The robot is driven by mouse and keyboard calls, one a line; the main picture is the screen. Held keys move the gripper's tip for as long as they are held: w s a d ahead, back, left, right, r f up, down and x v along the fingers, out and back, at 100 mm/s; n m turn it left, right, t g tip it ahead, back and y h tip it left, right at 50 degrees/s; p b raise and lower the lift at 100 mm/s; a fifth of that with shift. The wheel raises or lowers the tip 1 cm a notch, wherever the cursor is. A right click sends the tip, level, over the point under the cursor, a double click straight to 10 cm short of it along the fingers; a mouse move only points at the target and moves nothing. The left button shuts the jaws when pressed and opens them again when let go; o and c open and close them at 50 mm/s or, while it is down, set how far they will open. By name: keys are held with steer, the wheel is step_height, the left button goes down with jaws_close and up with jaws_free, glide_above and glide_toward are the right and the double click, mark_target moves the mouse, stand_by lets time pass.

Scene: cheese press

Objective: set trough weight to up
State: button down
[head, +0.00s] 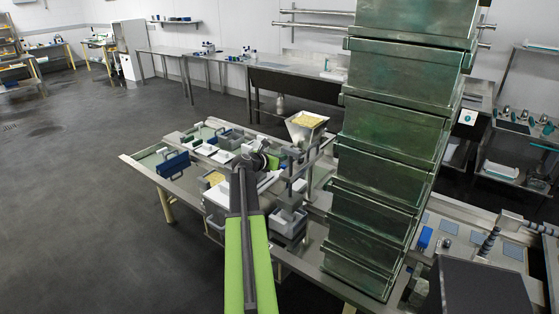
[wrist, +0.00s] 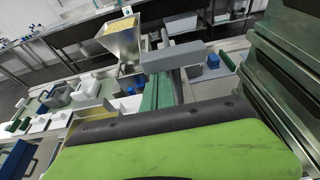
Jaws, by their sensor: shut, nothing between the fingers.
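My green and black arm reaches from the bottom of the head view over the steel work table (head: 132,163). My gripper (head: 272,161) is at its far end, small and partly hidden by the dark wrist; it is shut and empty. A grey lever-like bar (wrist: 172,53) on a post shows ahead in the wrist view, apart from my green arm part in front. Grey press frames (head: 296,172) stand right of my gripper in the head view. I cannot tell for sure which part is the trough weight.
A tall stack of green metal bins (head: 388,125) stands close on the right. A hopper with yellow contents (head: 307,125) is behind the frames; it shows in the wrist view too (wrist: 121,42). A blue handled box (head: 173,163) is at left. The floor at left is clear.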

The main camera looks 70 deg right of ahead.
step_height(320, 180, up, 8)
steer(key=p, duration=0.6)
steer(key=shift+d+r, duration=0.15)
steer(key=shift+d, duration=0.05)
steer(key=shift+w, duration=0.1)
